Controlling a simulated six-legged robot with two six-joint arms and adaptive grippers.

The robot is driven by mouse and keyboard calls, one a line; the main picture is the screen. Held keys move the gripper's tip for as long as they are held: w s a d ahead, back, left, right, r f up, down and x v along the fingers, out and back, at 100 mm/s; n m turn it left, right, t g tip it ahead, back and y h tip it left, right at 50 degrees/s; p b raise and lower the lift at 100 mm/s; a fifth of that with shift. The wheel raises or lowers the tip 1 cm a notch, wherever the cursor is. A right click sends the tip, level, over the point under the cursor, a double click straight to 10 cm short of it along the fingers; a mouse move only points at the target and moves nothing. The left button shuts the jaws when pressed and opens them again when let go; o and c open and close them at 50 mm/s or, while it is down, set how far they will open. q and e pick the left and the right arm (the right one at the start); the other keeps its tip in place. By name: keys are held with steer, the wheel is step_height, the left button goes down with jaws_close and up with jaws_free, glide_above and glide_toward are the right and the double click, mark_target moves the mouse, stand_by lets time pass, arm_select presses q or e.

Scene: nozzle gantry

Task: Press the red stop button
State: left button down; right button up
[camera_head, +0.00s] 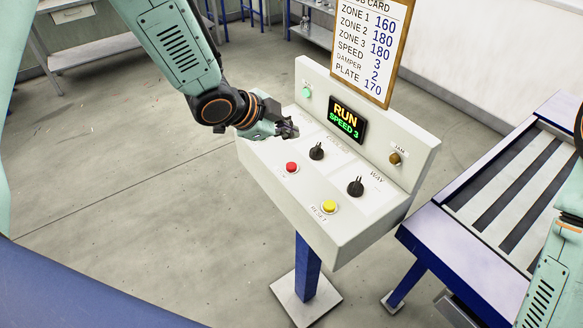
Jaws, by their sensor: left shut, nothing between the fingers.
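The red button (291,168) sits on the sloped top of a white control panel (300,198), towards its left end. My left gripper (292,131) is shut and empty. In the picture it is just above the red button, over the panel's left part, and I see a gap between the two. I cannot tell its exact height over the panel. My right arm shows only in part at the right edge, and its gripper is out of view.
A yellow button (329,206) and black knobs (355,187) share the panel. A display (346,118) reads RUN, SPEED 3. A green lamp (306,92), an amber lamp (395,158) and a job card (367,45) are behind. A blue-framed conveyor (455,240) stands right.

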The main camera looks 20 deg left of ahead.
arm_select(q)
steer(key=b, duration=0.5)
glide_above(289, 167)
step_height(289, 167, down, 6)
steer(key=shift+f, duration=0.5)
stand_by(0.5)
steer(key=shift+f+b, duration=0.15)
steer(key=shift+b, duration=0.2)
steer(key=shift+f, duration=0.25)
